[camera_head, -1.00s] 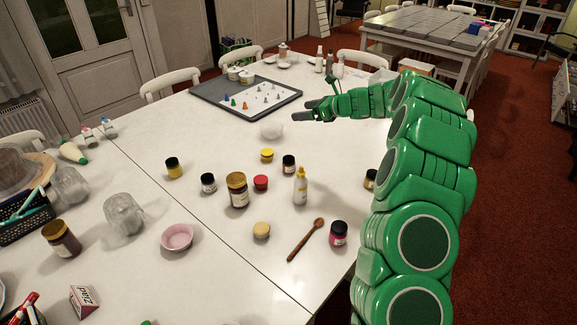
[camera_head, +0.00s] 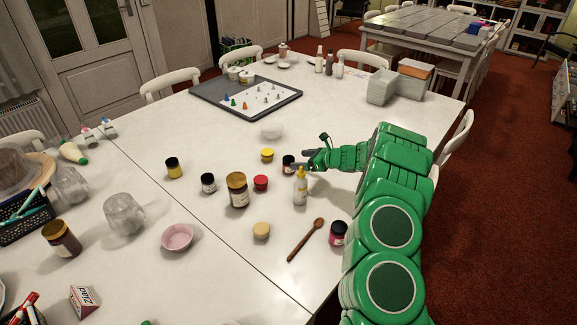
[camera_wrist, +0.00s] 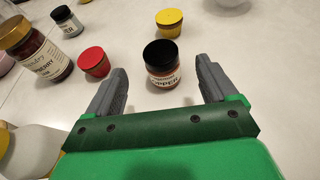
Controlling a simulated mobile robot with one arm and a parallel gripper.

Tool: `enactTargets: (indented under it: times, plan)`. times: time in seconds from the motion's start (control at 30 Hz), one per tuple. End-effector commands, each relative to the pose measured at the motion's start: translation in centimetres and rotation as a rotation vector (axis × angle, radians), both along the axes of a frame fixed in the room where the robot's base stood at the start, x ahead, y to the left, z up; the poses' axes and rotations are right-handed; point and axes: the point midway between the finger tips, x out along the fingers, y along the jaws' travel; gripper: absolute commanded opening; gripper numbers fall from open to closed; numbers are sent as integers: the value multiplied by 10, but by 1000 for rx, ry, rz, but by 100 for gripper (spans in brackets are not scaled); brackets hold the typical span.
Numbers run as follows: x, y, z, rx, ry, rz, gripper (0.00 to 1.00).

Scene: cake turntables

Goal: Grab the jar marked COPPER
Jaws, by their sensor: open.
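The COPPER jar (camera_wrist: 162,66) is a small jar with a black lid and a white label, its last letters "OPPER" readable in the wrist view. It stands upright on the white table between my open fingertips, toward their far ends. My gripper (camera_wrist: 160,85) is open and empty, with one grey finger on each side of the jar and visible gaps to it. In the head view the jar (camera_head: 288,162) shows just at the tip of my gripper (camera_head: 294,160), partly hidden by it.
A large brown jar (camera_head: 237,190) and a white bottle with a yellow top (camera_head: 300,187) stand close by.

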Motion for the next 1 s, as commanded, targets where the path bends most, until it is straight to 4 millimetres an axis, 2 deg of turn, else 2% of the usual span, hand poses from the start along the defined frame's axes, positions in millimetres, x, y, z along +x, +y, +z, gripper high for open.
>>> enactTargets:
  times: [0.13, 0.43, 0.73, 1.0]
  plan:
    - [7, 11, -7, -1, 2, 2, 86]
    - [16, 24, -16, 0, 3, 1, 86]
    - [34, 48, -31, -1, 1, 1, 86]
    - [37, 52, -32, 0, 2, -1, 86]
